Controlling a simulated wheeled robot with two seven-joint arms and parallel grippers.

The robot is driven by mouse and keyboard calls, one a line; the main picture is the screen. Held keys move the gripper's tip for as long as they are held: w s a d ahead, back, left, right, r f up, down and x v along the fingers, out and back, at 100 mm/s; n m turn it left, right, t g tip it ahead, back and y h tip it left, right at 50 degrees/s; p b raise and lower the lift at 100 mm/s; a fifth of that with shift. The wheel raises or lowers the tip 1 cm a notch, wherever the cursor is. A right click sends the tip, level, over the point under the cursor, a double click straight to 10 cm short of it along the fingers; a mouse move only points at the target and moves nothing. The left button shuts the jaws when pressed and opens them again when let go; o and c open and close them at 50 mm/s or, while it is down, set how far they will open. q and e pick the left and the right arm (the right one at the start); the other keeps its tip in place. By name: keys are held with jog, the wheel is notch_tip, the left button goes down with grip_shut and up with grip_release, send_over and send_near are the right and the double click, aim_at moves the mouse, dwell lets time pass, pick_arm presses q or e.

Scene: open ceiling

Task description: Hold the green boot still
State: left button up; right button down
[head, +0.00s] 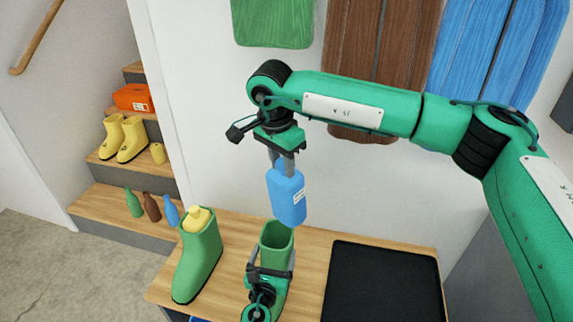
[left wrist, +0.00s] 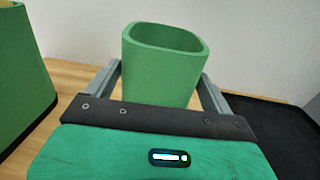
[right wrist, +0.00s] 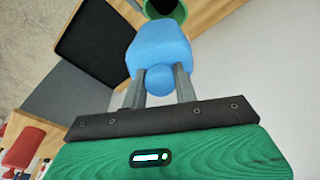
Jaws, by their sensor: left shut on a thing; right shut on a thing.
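The green boot (head: 277,240) stands upright on the wooden bench. My left gripper (head: 270,274) is shut on its shaft from the front, and the left wrist view shows the boot's open top (left wrist: 165,60) between the two fingers. My right gripper (head: 285,165) is shut on the neck of a blue bottle (head: 287,197). The boot's lower part is partly hidden by my left gripper.
A second green boot (head: 198,258) with a yellow bottle in it stands at left on the bench (head: 235,245). A black tray (head: 385,285) lies at right. Small bottles, yellow boots (head: 124,138) and an orange box (head: 133,98) stand on the steps. Coats hang behind.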

jog(key=m, duration=0.5)
jog(key=shift+w+a+m+g, duration=0.3)
jog(key=shift+w+a+g, duration=0.1)
jog(key=m, duration=0.4)
jog(key=m+y, duration=0.1)
jog(key=shift+w+a+m, duration=0.35)
jog(key=shift+a+m, duration=0.05)
jog(key=shift+f, duration=0.1)
send_near(276, 212)
jog(key=shift+w+d+f, duration=0.1)
jog(key=shift+w+f, duration=0.1)
jog(key=shift+w, duration=0.7)
jog(key=shift+f, duration=5.6)
